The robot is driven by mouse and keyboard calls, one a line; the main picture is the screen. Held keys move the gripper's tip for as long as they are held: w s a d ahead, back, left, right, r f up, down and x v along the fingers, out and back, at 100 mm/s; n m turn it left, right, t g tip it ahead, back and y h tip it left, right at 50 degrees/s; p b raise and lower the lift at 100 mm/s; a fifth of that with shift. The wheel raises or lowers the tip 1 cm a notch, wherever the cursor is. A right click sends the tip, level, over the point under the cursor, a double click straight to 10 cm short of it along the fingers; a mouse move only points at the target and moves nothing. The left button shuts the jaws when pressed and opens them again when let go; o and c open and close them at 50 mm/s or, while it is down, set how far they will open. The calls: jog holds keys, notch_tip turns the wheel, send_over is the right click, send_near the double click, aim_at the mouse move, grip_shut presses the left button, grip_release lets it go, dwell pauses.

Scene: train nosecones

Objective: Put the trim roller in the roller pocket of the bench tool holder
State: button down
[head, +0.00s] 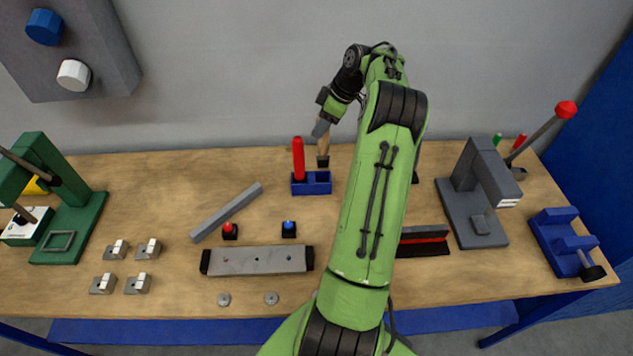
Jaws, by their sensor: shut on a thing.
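The blue bench tool holder (312,188) stands near the back middle of the bench. A red-handled tool (298,158) stands upright in its left part. My gripper (321,128) points down above the holder's right part, and it is shut on the trim roller. The roller shows as a tan handle (323,146) with a black end (323,161) hanging lowest. The black end is at or just above the holder's back right edge; I cannot tell whether they touch. The fingers hide the roller's upper part.
A grey bar (226,213) lies left of the holder. A red button (230,230) and a blue button (289,228) stand in front. A grey lever press (476,195) and a blue vise (566,243) are at right. My arm hides the bench right of the holder.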

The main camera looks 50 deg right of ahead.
aim_at(321, 151)
notch_tip(321, 151, down, 9)
jog(key=shift+f, duration=0.2)
jog(key=shift+a, duration=0.1)
jog(key=shift+f+b, duration=0.2)
jog(key=shift+b, duration=0.15)
jog(key=c, duration=0.7)
grip_release()
jog(key=shift+o, duration=0.2)
